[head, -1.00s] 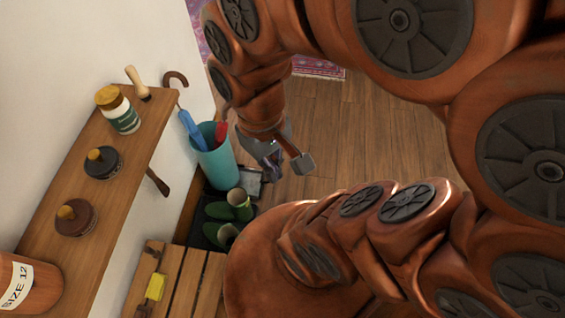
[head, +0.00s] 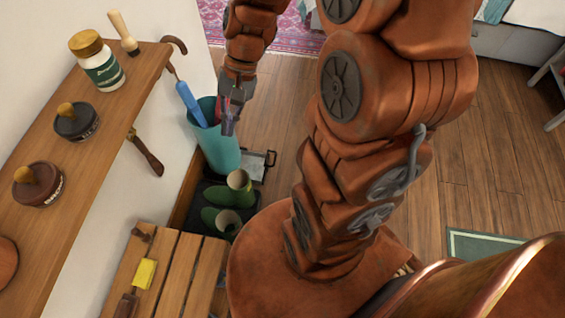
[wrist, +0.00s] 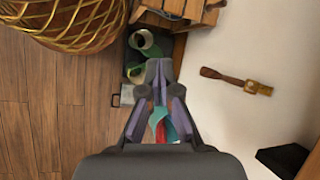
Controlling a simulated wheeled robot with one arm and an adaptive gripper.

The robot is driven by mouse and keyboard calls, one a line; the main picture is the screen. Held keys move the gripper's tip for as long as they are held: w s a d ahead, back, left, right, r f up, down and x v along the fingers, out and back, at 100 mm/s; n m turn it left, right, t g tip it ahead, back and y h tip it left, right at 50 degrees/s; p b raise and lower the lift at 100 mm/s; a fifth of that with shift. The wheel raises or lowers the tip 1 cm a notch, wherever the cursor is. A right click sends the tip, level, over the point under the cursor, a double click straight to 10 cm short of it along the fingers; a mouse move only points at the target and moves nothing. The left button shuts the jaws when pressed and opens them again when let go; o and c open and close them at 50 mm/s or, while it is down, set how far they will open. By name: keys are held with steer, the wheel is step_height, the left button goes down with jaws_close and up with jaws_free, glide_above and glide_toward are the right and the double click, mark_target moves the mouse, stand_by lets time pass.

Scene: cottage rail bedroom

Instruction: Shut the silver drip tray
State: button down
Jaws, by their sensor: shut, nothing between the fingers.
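The silver drip tray (head: 259,166) is a shallow grey tray low on the floor, right of the turquoise umbrella bin (head: 216,150) and by the black boot mat. A dark handle stands at its right end. It also shows in the wrist view (wrist: 127,94), left of my fingers and partly hidden. My gripper (head: 228,127) is shut and empty. In the head view it is over the bin's upper right side, apart from the tray; its height above the bin is hard to tell.
Green boots (head: 233,195) stand on the black mat (head: 214,195) before the tray. A slatted bench (head: 165,275) is nearer, and a wall shelf (head: 100,130) holds jars and brushes at left. Blue and red umbrellas rise from the bin. Wooden floor (head: 290,125) right of the tray is clear.

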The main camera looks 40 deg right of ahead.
steer(key=w+d+f+m+t+y+b, duration=0.15)
steer(key=w+d+f+m+b, duration=0.3)
steer(key=f, duration=0.55)
steer(key=w+d+f+m+t+y+b, duration=0.1)
steer(key=w+d+f+m+t+b, duration=0.2)
steer(key=d+f, duration=0.5)
steer(key=w+d+f+m+t+y+b, duration=0.1)
steer(key=w+d+f+m+b, duration=0.4)
steer(key=f, duration=0.6)
steer(key=s+d+f+m+t+h+b, duration=0.1)
steer(key=s+d+f+m+b, duration=0.3)
steer(key=f, duration=0.6)
steer(key=d+f+m+t+h+b, duration=0.1)
steer(key=d+f+m+b, duration=0.15)
steer(key=d+f, duration=0.6)
steer(key=s+d+f+m+t+h+b, duration=0.15)
steer(key=d+f+b, duration=0.25)
steer(key=f, duration=0.8)
steer(key=w+a+f+y+b, duration=0.1)
steer(key=w+a+f+b, duration=0.4)
steer(key=w+a, duration=0.2)
steer(key=shift+w+a+f+m, duration=0.25)
steer(key=shift+w+a+m, duration=0.15)
steer(key=shift+m, duration=0.05)
